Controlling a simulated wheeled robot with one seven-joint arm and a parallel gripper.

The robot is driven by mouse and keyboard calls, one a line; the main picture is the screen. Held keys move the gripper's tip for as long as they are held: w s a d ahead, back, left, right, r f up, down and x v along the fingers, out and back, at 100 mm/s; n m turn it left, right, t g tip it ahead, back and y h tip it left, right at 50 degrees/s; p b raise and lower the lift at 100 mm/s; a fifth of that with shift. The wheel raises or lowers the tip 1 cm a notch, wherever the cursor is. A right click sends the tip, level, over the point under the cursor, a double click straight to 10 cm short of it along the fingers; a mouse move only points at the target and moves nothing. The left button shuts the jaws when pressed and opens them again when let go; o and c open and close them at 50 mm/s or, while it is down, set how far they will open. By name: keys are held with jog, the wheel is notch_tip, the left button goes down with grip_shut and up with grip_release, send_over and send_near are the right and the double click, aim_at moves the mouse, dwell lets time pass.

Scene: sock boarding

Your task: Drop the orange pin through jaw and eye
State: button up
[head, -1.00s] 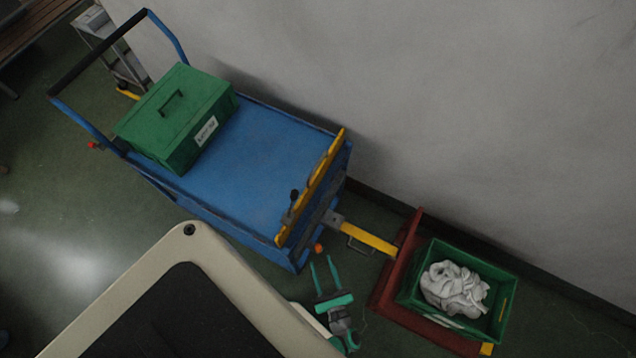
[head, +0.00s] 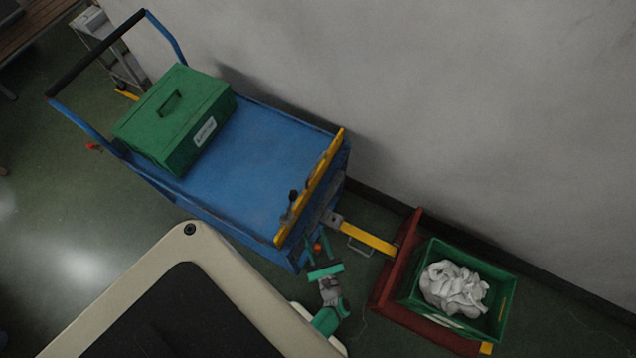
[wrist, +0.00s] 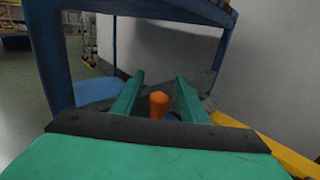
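The orange pin (head: 317,247) stands at the front lower edge of the blue trolley, left of the coupling; what holds it there is hidden. In the wrist view the pin (wrist: 158,104) shows upright between the two green fingers, with gaps at both sides. My gripper (head: 317,243) is open around the pin, apart from it. The grey jaw (head: 333,218) is at the trolley's front, and the yellow drawbar (head: 370,239) reaches into it from the red trailer. The eye at the drawbar's end is too small to tell. The drawbar (wrist: 268,142) also shows at right in the wrist view.
The blue trolley (head: 262,165) carries a green lidded box (head: 150,125) and has a yellow bar (head: 325,180) at its front. The red trailer (head: 397,262) carries a green crate (head: 410,290) with white cloth. A grey wall stands behind.

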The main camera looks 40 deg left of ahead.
jog(key=shift+a, duration=0.3)
jog(key=shift+c, duration=0.5)
grip_shut()
jog(key=shift+w+r, duration=0.1)
jog(key=shift+w, duration=0.05)
